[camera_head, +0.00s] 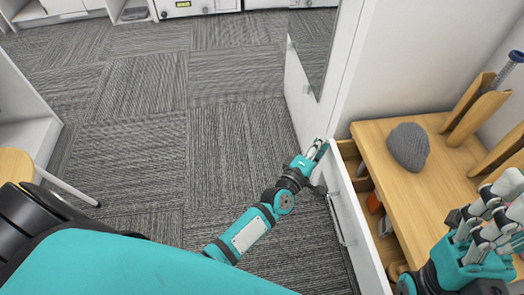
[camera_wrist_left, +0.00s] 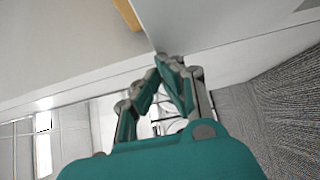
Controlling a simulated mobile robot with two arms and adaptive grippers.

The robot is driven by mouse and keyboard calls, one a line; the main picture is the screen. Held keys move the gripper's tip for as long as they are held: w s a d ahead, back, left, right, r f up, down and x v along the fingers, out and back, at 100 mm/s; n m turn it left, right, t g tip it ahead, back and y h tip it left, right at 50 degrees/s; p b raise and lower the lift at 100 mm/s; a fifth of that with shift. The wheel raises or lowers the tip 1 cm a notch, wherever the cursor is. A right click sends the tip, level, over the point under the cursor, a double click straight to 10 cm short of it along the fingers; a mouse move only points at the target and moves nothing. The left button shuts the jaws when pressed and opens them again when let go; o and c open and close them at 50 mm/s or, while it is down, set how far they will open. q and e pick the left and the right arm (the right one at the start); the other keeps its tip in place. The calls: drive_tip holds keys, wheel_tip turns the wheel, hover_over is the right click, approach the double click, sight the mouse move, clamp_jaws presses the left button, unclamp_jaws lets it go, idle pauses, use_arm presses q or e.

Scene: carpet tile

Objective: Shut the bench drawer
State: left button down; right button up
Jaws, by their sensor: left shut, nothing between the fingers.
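The bench drawer stands pulled out from under the wooden bench top (camera_head: 430,185) in the head view. Its white front (camera_head: 352,225) carries a metal bar handle (camera_head: 337,218), and small items show inside. My left gripper (camera_head: 318,150) is shut and empty at the far end of the drawer front, close to its top edge; whether it touches is unclear. In the left wrist view the left fingers (camera_wrist_left: 172,62) meet at their tips beside a white panel edge. My right gripper (camera_head: 490,215) is over the bench top at the right; its jaw state is unclear.
A grey stone-like lump (camera_head: 409,146) and a wooden rack (camera_head: 478,115) are on the bench top. A white panel with a dark glossy pane (camera_head: 313,50) rises beyond the drawer. Grey carpet (camera_head: 150,140) is clear at left; a stool (camera_head: 25,168) stands at the left edge.

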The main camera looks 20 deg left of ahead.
sight(331, 144)
use_arm(q)
drive_tip(key=shift+w+d, duration=0.45)
drive_tip(key=shift+d, duration=0.25)
drive_tip(key=shift+w+d, duration=0.45)
drive_tip(key=shift+d, duration=0.25)
drive_tip(key=shift+a, duration=0.1)
